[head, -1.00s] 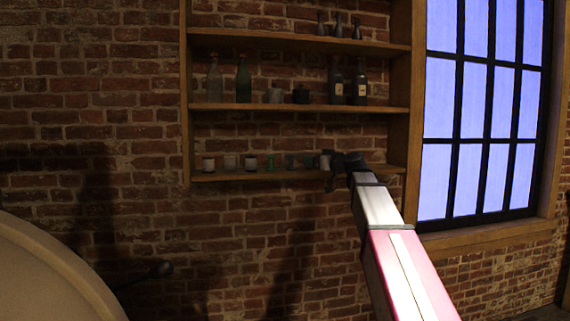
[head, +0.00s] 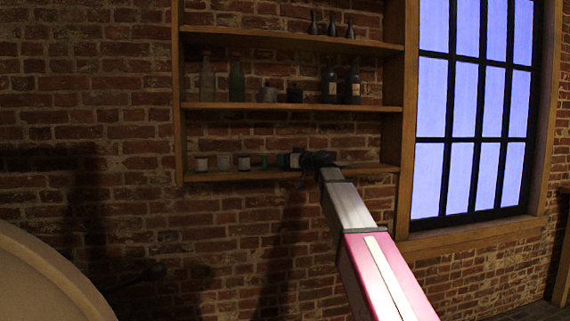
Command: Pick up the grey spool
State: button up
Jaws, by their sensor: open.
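I cannot pick out the grey spool for certain. Several small jar-like objects stand in a row on the bottom shelf (head: 240,176), among them a pale one (head: 201,163) at the left end, a whitish one (head: 244,163) and a green one (head: 264,160). My gripper (head: 308,158), dark and small in the view, is at the right part of this row, at shelf height. A dark and pale object (head: 296,159) shows right beside its left side. My gripper hides the shelf behind it. Its jaws are open; I cannot see anything between them.
The middle shelf (head: 235,106) above holds bottles and squat jars, including a grey one (head: 267,94). The top shelf (head: 280,38) holds small dark vases. A wooden upright (head: 397,120) and a barred window (head: 470,120) stand to the right. A pale rounded surface (head: 45,275) is at lower left.

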jog(key=shift+w+a, duration=0.25)
jog(key=shift+a, duration=0.1)
jog(key=c, duration=0.7)
jog(key=shift+r, duration=0.1)
